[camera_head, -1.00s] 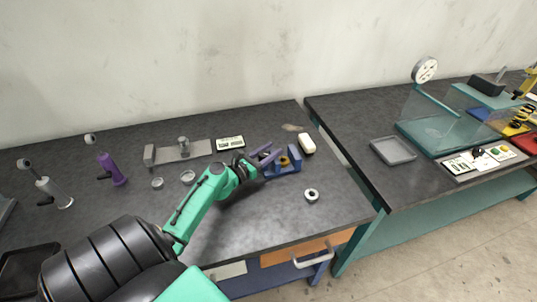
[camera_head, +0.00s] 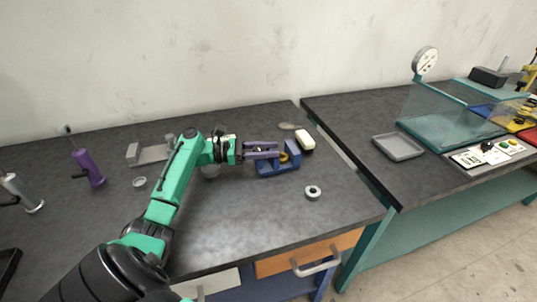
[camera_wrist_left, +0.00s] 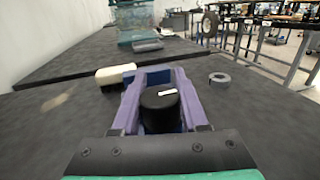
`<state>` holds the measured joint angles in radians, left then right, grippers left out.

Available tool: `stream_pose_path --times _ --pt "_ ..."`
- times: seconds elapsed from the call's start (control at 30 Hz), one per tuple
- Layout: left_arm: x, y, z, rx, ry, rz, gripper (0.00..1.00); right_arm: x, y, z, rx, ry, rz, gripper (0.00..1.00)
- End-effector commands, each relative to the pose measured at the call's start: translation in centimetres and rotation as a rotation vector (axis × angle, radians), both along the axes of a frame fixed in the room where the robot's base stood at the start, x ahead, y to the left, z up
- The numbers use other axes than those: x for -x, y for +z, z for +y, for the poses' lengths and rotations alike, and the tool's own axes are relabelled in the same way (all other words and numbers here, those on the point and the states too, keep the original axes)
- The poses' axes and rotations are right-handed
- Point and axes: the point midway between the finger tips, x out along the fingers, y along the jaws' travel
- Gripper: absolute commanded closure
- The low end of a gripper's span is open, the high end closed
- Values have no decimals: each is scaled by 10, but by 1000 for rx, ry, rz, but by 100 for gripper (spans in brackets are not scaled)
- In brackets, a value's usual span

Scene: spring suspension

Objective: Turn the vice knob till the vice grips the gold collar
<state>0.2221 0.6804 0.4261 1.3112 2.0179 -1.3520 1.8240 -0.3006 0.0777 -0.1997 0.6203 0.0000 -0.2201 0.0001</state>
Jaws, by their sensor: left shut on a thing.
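The blue vice (camera_head: 277,169) stands on the left bench, with the gold collar (camera_head: 284,158) between its jaws. I cannot tell whether the jaws touch the collar. My left gripper (camera_head: 276,150) reaches the vice from the left. In the left wrist view, its two purple fingers (camera_wrist_left: 160,105) are on either side of the black vice knob (camera_wrist_left: 160,108), which has a white mark on top. The gripper is shut on this knob. The collar is hidden behind the knob there, and only parts of the blue vice show. My right gripper is in neither view.
The right bench holds a grey tray (camera_head: 398,147). The bench front is clear.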

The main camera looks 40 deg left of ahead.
Motion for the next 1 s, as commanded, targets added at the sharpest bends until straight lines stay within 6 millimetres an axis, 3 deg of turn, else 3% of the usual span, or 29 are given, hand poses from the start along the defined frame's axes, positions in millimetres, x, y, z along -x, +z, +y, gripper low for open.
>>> stream_pose_path --times 0.5,0.53,0.6,1.0 --pt "1 1 -1 1 -27 -1 100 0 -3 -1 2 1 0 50" --pt "0 1 -1 1 -26 -1 53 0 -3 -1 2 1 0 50" --pt "0 1 -1 1 -26 -1 26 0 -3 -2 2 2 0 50" --pt "5 -1 5 0 -24 0 26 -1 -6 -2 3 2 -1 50"
